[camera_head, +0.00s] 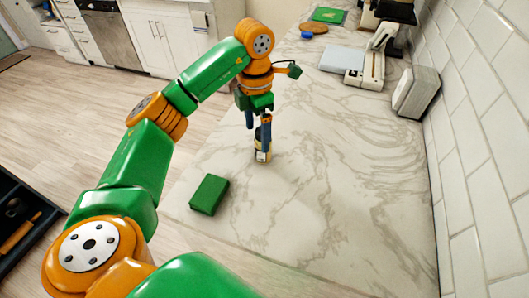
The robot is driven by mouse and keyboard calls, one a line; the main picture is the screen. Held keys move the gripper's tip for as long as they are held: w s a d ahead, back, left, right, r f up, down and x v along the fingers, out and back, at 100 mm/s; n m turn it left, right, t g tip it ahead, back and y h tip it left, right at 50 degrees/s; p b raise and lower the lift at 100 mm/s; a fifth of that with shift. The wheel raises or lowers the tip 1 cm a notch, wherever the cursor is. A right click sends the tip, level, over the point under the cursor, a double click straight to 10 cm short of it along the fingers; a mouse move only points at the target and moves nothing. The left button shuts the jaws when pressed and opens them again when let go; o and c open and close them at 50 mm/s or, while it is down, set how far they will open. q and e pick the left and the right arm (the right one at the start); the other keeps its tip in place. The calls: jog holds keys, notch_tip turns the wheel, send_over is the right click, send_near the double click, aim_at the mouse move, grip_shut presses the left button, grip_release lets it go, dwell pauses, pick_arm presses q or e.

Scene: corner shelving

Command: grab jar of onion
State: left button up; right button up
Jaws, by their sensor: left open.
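A small jar (262,156) stands upright on the marble counter (330,190), near its left edge. Its label is too small to read. My left gripper (258,133) comes down from above with its fingers at the jar's upper part. The fingers hide part of the jar, and I cannot tell whether they touch it. The left gripper is open. My right gripper does not show.
A green block (209,194) lies on the counter nearer to me. White tiled wall (480,130) bounds the right. The counter's middle is clear.

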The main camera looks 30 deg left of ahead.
pick_arm(q)
jog(key=shift+w+f, duration=0.1)
jog(key=shift+f, duration=0.55)
jog(key=f, duration=0.2)
jog(key=w+f+p, duration=0.1)
jog(key=f, duration=0.1)
jog(key=f+p, duration=0.1)
jog(key=f, duration=0.1)
jog(key=shift+w+d, duration=0.15)
jog(key=shift+d, duration=0.1)
jog(key=shift+f, duration=0.3)
grip_shut()
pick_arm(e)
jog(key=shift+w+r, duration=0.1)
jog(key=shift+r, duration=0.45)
